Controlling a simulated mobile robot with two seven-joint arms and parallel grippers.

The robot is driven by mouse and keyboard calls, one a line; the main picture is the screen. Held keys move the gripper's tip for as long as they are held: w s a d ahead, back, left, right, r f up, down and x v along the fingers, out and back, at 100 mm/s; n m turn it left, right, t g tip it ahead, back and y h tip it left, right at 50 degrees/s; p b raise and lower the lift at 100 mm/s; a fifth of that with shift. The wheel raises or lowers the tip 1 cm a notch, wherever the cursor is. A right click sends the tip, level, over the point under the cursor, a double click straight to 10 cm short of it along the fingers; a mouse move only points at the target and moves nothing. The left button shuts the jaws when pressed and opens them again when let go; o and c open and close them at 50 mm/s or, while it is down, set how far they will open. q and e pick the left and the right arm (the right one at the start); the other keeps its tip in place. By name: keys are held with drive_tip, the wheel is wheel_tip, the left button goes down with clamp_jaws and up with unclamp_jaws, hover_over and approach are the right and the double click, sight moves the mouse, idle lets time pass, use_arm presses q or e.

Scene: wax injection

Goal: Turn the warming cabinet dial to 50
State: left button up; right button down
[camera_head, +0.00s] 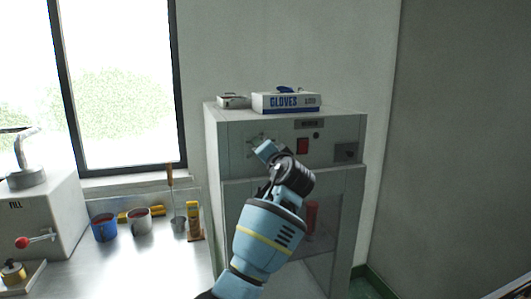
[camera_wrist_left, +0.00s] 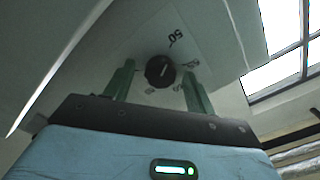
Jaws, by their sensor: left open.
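The warming cabinet (camera_head: 338,185) is a grey upright box by the wall, with a control panel across its top front. Its dial (camera_wrist_left: 160,70) is a round black knob with a light pointer line on a pale scale plate. The mark 50 (camera_wrist_left: 175,37) is readable above the knob; the other marks are small and tilted. I cannot tell which mark the pointer is on. My left gripper (camera_head: 262,150) is in front of the panel's left part and hides the dial in the head view. In the wrist view its open fingers stand on either side of the knob, with visible gaps.
A glove box (camera_head: 287,102) and a smaller box (camera_head: 233,101) lie on the cabinet. The panel also has a red switch (camera_head: 302,146). At left, a metal bench (camera_head: 160,262) holds a blue cup (camera_head: 104,227), a grey cup (camera_head: 139,221) and tools.

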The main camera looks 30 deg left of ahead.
use_arm(q)
drive_tip(key=v, duration=0.8)
idle(0.4)
wheel_tip(320, 180, down, 19)
drive_tip(key=d+m+t+h, duration=0.1)
drive_tip(key=d+m+h, duration=0.2)
drive_tip(key=m+h, duration=0.15)
drive_tip(key=s+d+f+h, duration=0.2)
drive_tip(key=s+f+h, duration=0.15)
drive_tip(key=f, duration=0.55)
drive_tip(key=s+d+f+h, duration=0.2)
drive_tip(key=s+f, duration=0.3)
drive_tip(key=f, duration=0.4)
drive_tip(key=s+d+f+n+g+h, duration=0.1)
drive_tip(key=s+d+f+h, duration=0.1)
drive_tip(key=s+f, duration=0.4)
drive_tip(key=s+d+f+g+h, duration=0.1)
drive_tip(key=s+f, duration=0.5)
drive_tip(key=s, duration=0.8)
drive_tip(key=s+d+f+n+g+h, duration=0.1)
drive_tip(key=s+d+f+h, duration=0.1)
drive_tip(key=s+f, duration=0.4)
drive_tip(key=s+d, duration=0.1)
drive_tip(key=s, duration=0.4)
drive_tip(key=shift+d+n+h, duration=0.25)
drive_tip(key=shift+n+h, duration=0.05)
drive_tip(key=shift+n, duration=0.05)
drive_tip(key=shift+s, duration=0.1)
